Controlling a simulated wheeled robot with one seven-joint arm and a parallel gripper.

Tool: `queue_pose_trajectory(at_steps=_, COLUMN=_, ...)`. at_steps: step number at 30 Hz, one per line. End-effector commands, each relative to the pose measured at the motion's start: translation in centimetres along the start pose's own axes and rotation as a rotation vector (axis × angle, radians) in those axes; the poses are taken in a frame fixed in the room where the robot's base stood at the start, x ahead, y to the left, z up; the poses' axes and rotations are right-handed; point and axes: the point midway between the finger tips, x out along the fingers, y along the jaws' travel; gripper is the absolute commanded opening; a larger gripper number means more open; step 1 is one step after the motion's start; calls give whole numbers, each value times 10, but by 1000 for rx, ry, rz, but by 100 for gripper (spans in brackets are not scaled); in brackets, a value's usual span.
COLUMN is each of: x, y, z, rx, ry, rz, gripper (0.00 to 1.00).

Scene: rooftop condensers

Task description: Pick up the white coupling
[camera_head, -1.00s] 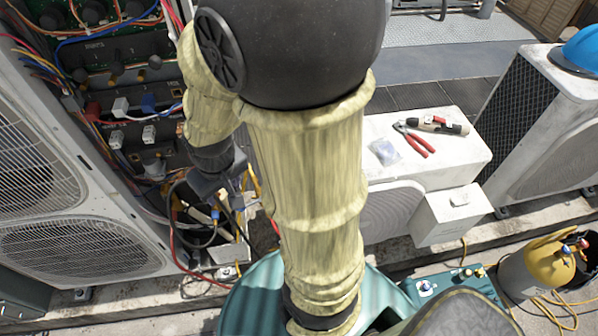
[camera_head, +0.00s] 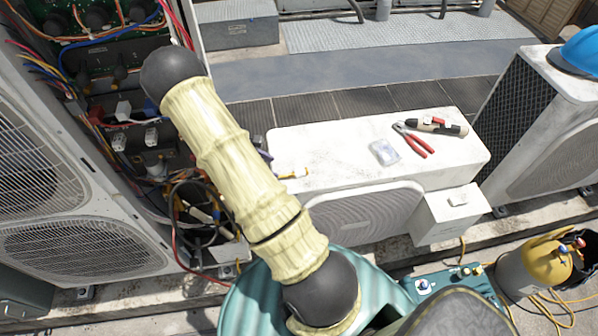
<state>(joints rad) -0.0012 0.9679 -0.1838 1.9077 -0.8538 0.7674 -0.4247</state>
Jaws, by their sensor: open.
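I cannot single out the white coupling with certainty. Small white blocks sit in the open cabinet at the left: one white block (camera_head: 151,136), another white block (camera_head: 118,141) and a third, higher one (camera_head: 123,110). A small whitish and yellow piece (camera_head: 292,174) lies on the white condenser top (camera_head: 335,140), just right of my arm. A small pale piece (camera_head: 458,199) lies on the low white box (camera_head: 447,217). My gripper does not show clearly; my arm's upper links cover the area where it may be.
Red pliers (camera_head: 415,142), a clear bag (camera_head: 384,152) and a beige-and-black tool (camera_head: 437,126) lie on the condenser top. Loose wires (camera_head: 190,205) hang from the cabinet. A blue helmet (camera_head: 583,52) rests on the right unit. A yellow-topped cylinder (camera_head: 540,265) stands at lower right.

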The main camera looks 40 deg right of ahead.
Motion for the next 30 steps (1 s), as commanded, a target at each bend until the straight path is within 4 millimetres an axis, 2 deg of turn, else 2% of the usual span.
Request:
queue_pose_trajectory(at_steps=3, x=8, y=5, z=-1, rx=-35, ry=-29, rz=8, gripper=50)
queue_pose_trajectory(at_steps=13, x=10, y=5, z=-1, rx=-38, ry=-32, rz=8, gripper=50)
queue_pose_trajectory(at_steps=21, x=31, y=4, z=1, rx=-37, ry=-32, rz=7, gripper=50)
queue_pose_trajectory(at_steps=30, x=32, y=4, z=1, rx=-37, ry=-31, rz=7, gripper=50)
